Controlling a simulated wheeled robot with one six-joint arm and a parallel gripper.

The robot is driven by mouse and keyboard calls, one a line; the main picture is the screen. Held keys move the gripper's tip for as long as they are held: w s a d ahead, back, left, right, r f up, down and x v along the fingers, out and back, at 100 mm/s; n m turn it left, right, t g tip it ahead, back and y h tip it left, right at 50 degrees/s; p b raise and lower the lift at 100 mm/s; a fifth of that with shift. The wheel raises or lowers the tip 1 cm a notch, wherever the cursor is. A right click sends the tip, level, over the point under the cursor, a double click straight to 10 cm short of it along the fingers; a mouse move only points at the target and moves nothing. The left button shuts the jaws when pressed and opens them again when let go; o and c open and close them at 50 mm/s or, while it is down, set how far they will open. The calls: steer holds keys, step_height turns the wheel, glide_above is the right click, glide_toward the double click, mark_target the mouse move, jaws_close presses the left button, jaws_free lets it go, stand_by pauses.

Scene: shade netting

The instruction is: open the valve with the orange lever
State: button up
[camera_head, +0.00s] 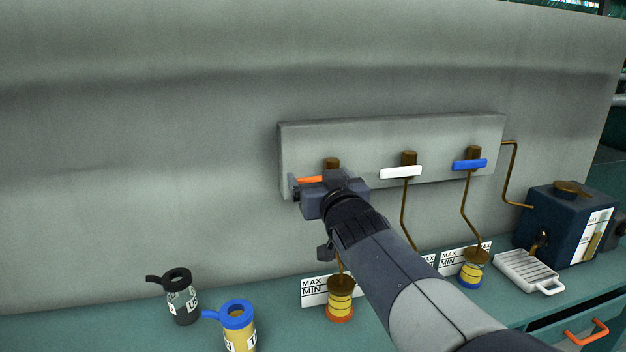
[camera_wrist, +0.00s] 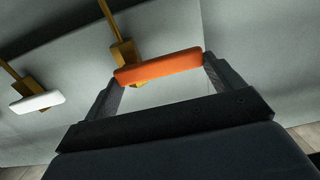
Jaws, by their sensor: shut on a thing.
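The orange lever (camera_head: 310,180) is on the left valve of a grey wall panel (camera_head: 450,134). It lies about level in the head view. In the wrist view the orange lever (camera_wrist: 158,67) spans between my gripper's two fingers, on a brass valve body (camera_wrist: 126,52). My gripper (camera_head: 313,186) is shut on this lever, one finger at each end. My arm and gripper hide part of the lever and the pipe below it in the head view.
A white lever (camera_head: 401,172) and a blue lever (camera_head: 469,165) sit to the right on the same panel.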

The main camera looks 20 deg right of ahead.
steer(key=shift+c, duration=1.1)
steer(key=shift+f, duration=0.15)
steer(key=shift+d+f+n+b, duration=0.25)
steer(key=shift+f+n+b, duration=0.65)
steer(key=shift+n, duration=1.5)
steer(key=shift+d+f+n+b, duration=0.4)
steer(key=shift+n+b, duration=0.85)
steer(key=shift+n, duration=1.15)
steer(key=shift+d+f+n+b, duration=0.15)
steer(key=shift+f+n+b, duration=0.75)
steer(key=shift+n, duration=1.5)
steer(key=shift+r, duration=0.2)
steer(key=o, duration=1.2)
steer(key=shift+c, duration=0.2)
